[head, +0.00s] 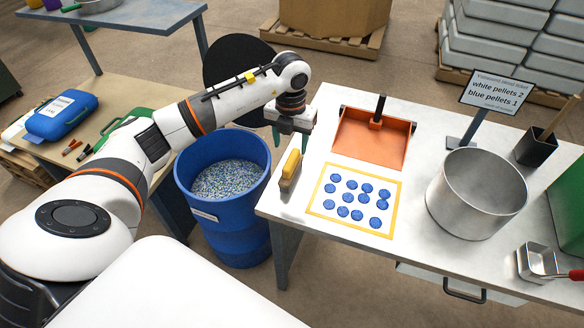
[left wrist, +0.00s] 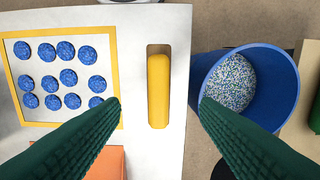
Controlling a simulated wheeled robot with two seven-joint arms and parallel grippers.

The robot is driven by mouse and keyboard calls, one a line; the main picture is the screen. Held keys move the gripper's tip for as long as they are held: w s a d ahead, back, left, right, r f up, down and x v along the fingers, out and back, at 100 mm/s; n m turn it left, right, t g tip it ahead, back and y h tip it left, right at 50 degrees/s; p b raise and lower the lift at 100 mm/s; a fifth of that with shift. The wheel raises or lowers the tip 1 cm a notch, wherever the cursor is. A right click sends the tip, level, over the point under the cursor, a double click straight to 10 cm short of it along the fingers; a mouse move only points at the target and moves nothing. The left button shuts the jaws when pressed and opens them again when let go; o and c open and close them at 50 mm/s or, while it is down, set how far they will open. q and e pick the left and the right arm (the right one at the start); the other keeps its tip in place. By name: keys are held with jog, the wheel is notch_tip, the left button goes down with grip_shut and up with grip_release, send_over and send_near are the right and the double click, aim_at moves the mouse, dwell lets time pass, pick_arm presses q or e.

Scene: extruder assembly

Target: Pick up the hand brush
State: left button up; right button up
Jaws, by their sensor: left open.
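The hand brush (head: 290,166) has a yellow top and lies near the left edge of the white table. In the left wrist view the brush (left wrist: 158,90) stands lengthwise in the middle of the picture, over a brownish strip that shows at its ends. My left gripper (head: 291,140) is above and just behind the brush in the head view. Its two green ribbed fingers (left wrist: 159,102) are apart, one on each side of the brush in the wrist picture, with nothing between them. They do not appear to touch it. My right gripper is not in view.
A yellow-framed mat (head: 325,208) with several blue discs lies right of the brush; an orange dustpan (head: 353,140) is behind it. A blue barrel (head: 232,225) of pellets stands off the table's left edge. A metal pot (head: 478,195) and sign (head: 497,92) are further right.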

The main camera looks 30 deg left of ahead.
aim_at(291, 159)
pick_arm(q)
notch_tip(291, 159, down, 9)
jog(key=shift+p, duration=0.7)
jog(key=shift+w, duration=0.1)
jog(key=c, duration=1.1)
jog(key=shift+r, duration=0.1)
notch_tip(291, 159, up, 10)
jog(key=shift+b, duration=0.55)
